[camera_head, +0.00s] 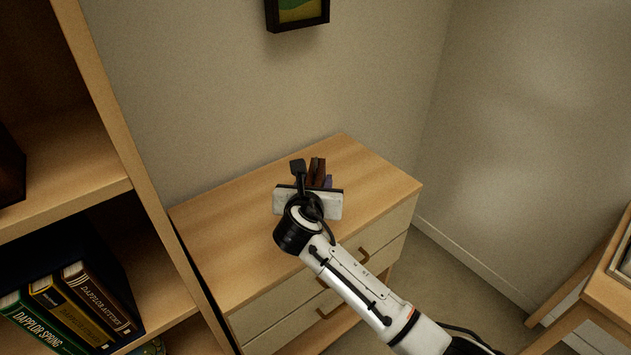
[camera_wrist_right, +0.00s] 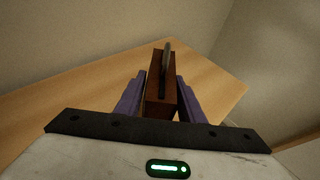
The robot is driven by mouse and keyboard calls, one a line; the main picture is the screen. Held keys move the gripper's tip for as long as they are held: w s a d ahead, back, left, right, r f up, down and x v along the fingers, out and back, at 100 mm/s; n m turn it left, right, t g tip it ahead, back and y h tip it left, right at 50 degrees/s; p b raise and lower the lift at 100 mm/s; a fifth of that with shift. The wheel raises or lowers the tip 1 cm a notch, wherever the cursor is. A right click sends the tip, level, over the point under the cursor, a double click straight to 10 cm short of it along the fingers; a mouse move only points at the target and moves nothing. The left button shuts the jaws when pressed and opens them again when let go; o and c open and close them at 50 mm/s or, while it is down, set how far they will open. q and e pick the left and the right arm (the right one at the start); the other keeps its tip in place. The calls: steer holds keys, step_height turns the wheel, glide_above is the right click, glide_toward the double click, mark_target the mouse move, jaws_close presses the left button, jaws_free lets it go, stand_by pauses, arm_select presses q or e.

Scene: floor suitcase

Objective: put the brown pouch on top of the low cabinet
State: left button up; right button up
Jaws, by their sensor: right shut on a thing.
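The low cabinet (camera_head: 225,230) has a light wood top and pale drawers, and stands against the wall in the head view. Its top also shows in the wrist view (camera_wrist_right: 70,105). My right gripper (camera_head: 319,179) is over the cabinet top, shut on the brown pouch (camera_head: 317,167). In the wrist view the pouch (camera_wrist_right: 160,98) is a narrow reddish-brown block between the purple fingers, with a thin grey part on its upper side. Whether the pouch touches the cabinet top is hard to tell. My left gripper is not in view.
A wooden shelf unit (camera_head: 150,205) with several books (camera_head: 75,300) stands close at the left. A framed picture (camera_head: 297,12) hangs on the wall above. A wooden table (camera_head: 610,290) is at the right. The cabinet top looks bare around the gripper.

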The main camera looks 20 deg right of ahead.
steer(key=o, duration=1.2)
steer(key=shift+r, duration=0.1)
steer(key=v, duration=1.2)
steer(key=shift+p, duration=0.45)
